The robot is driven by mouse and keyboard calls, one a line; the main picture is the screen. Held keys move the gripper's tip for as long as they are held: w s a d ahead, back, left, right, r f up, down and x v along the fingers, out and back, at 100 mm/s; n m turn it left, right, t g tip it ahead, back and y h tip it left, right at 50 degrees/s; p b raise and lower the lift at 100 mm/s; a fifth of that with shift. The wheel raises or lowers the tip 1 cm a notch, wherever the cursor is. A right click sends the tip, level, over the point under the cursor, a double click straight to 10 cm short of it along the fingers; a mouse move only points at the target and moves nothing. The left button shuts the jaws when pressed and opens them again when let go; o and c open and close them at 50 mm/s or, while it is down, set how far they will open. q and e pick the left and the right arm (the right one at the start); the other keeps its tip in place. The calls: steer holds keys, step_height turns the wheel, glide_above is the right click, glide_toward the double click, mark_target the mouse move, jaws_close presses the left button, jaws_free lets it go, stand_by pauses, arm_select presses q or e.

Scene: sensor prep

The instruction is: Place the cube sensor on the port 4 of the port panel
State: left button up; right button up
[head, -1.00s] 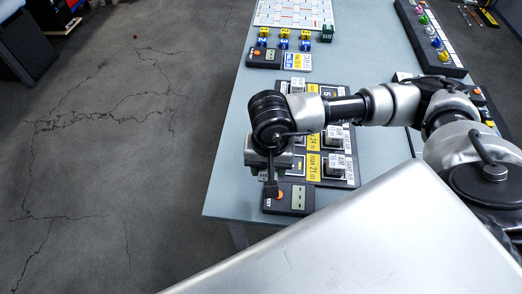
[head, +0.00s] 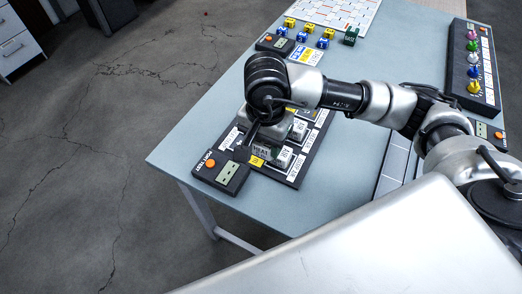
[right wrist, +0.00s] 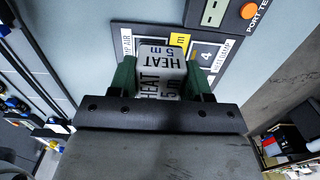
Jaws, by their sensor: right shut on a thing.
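In the right wrist view my right gripper (right wrist: 160,80) has its green fingers shut on the grey cube sensor (right wrist: 162,58), which is marked HEAT 5 m. The cube is over the dark port panel (right wrist: 118,32); whether it touches the panel I cannot tell. The blue-and-white label 4 (right wrist: 206,54) shows just right of the cube, and a yellow label (right wrist: 180,40) is close beside it. In the head view my right gripper (head: 258,138) is over the left part of the port panel (head: 296,180), and the wrist hides much of it. My left gripper is not in view.
Other grey cubes (head: 298,130) stand on the panel. The port tester (head: 220,173) with an orange button is at its left end. A knob board (head: 474,65) is at the right.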

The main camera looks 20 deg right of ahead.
steer(key=w+f, duration=0.2)
steer(key=w, duration=0.1)
steer(key=w+a+f+p, duration=0.1)
steer(key=w+f, duration=0.1)
steer(key=w, duration=0.2)
steer(key=w+f, duration=0.2)
steer(key=w, duration=0.1)
steer(key=shift+w+a+f+p, duration=0.2)
steer(key=shift+w+a+p, duration=0.05)
steer(key=shift+w+p, duration=0.15)
steer(key=shift+w+f, duration=0.35)
steer(key=shift+w, duration=0.1)
step_height(320, 180, down, 4)
steer(key=shift+r+p, duration=0.15)
steer(key=shift+p, duration=0.3)
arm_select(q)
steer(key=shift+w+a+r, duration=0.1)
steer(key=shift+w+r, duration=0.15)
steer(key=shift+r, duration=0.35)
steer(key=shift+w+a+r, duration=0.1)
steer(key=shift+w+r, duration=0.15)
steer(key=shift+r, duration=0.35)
